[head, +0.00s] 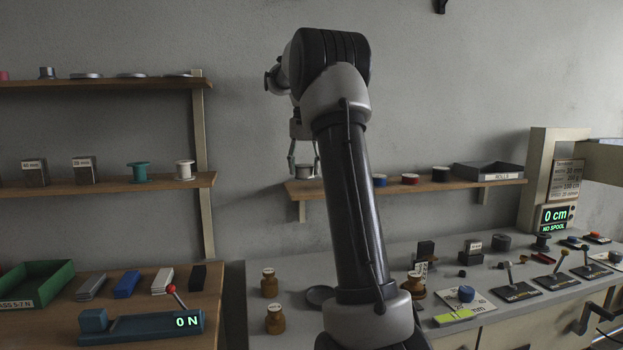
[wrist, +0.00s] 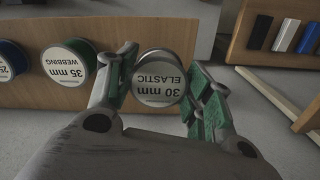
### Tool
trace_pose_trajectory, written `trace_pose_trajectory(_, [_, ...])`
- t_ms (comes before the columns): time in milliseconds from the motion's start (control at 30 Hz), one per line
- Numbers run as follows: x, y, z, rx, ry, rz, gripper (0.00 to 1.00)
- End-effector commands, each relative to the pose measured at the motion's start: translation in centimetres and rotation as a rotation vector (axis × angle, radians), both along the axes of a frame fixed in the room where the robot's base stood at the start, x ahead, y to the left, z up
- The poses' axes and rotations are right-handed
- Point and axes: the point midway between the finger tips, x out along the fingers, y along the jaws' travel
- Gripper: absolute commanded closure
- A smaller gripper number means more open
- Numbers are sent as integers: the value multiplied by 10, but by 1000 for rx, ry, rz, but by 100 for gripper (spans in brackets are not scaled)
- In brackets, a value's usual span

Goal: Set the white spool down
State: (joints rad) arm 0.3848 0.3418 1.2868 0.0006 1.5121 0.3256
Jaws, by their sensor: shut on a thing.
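A spool with a pale round label reading "30 mm ELASTIC" (wrist: 160,80) sits between the two green-padded fingers of my gripper (wrist: 163,68) in the wrist view. My gripper is shut on it. In the head view my gripper (head: 303,160) points down at the left end of the middle wall shelf (head: 450,187), with the pale spool (head: 304,171) between its fingers. Whether the spool touches the shelf or hangs just above it I cannot tell. Another white spool (head: 184,170) stands on the left shelf.
A green-rimmed "35 mm WEBBING" spool (wrist: 68,62) stands close beside the held one. Blue (head: 379,181), red (head: 410,179) and black (head: 440,174) spools and a dark tray (head: 489,170) fill the shelf rightward. My arm hides part of the shelf.

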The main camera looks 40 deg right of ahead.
Motion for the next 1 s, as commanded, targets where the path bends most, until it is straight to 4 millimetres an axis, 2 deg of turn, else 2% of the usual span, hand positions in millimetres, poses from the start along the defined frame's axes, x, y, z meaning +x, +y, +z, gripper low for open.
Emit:
trace_pose_trajectory(100, [-1,0,-20,1,2,0,76])
trace_pose_trajectory(200, [0,0,-32,0,1,0,76])
trace_pose_trajectory(600, [0,0,-38,0,0,0,76])
trace_pose_trajectory(633, [0,0,-38,-1,-1,0,45])
trace_pose_trajectory(733, [0,0,-37,0,0,0,27])
trace_pose_trajectory(1000, [0,0,-37,0,0,0,27])
